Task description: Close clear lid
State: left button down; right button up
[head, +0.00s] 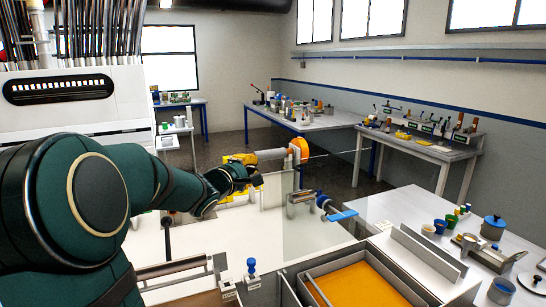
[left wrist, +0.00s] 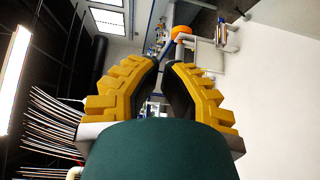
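A pale, see-through panel (head: 312,236), which looks like the clear lid, shows right of centre in the head view. Its edges are faint, and I cannot tell its exact angle. My left gripper (head: 250,178) reaches in from the left, beyond the white bath area and left of the panel. Its yellow fingers stand apart with nothing seen between them. In the left wrist view the left gripper (left wrist: 163,68) also shows a gap between its fingertips. I see no contact between it and the panel. My right gripper is not in view.
An orange disc (head: 298,150) with a thin rod is just beyond my left gripper. A grey fitting with a blue handle (head: 342,215) stands at the panel's upper right. An orange-filled tray (head: 306,291) is in front. A right-hand table (head: 385,205) holds pots and cups.

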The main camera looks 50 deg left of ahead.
pick_arm(q)
jog(key=w+b, duration=0.1)
jog(key=w, duration=0.7)
jog(key=shift+b, duration=0.3)
jog(key=shift+w, duration=0.1)
dwell(0.5)
